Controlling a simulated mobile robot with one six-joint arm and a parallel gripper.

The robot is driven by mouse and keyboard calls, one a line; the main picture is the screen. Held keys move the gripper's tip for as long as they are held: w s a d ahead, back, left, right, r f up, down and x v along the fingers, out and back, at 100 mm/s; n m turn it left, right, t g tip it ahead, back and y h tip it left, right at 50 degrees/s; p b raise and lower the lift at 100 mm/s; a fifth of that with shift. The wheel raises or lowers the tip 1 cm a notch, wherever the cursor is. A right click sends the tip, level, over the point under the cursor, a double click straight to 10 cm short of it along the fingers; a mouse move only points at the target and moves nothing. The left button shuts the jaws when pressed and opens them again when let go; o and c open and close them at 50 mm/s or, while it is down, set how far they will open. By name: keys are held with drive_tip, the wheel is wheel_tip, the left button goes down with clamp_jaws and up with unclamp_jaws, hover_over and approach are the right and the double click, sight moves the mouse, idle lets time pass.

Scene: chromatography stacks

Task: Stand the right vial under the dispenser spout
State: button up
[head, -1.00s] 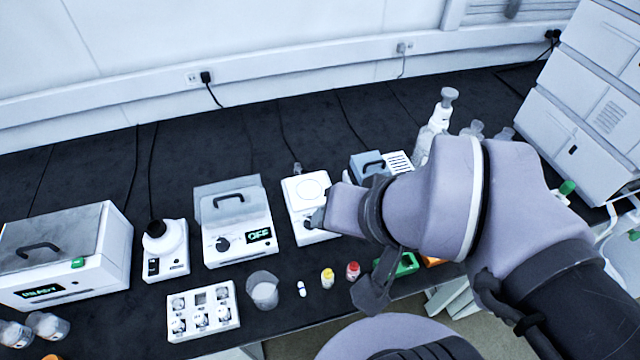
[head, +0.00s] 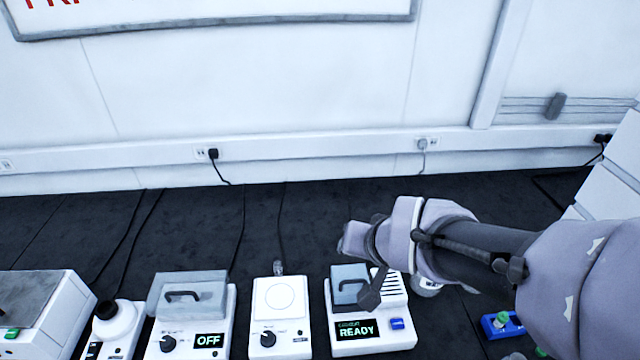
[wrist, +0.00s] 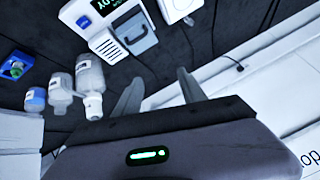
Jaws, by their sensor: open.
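The holder also shows at the wrist view's left edge (wrist: 10,62). A pale bottle (wrist: 90,72) stands among several bottles in the wrist view. No dispenser spout can be made out clearly.
The READY device (head: 375,335) with a grey lid stands below my gripper.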

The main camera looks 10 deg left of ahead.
drive_tip(key=w+a+f+n+p, duration=0.1)
drive_tip(key=w+a+f+n, duration=0.1)
drive_tip(key=w+a+f, duration=0.55)
drive_tip(key=n+t+y+p, duration=0.1)
drive_tip(key=n, duration=0.2)
approach(276, 263)
drive_tip(key=b+x, duration=0.2)
drive_tip(key=x, duration=0.5)
drive_tip(key=shift+s+d+f+b, duration=0.15)
drive_tip(key=shift+f+b, duration=0.1)
drive_tip(key=shift+b, duration=0.05)
drive_tip(key=shift+n, duration=0.3)
drive_tip(key=b+x, duration=0.2)
drive_tip(key=x, duration=0.4)
drive_tip(key=shift+r, duration=0.2)
clamp_jaws()
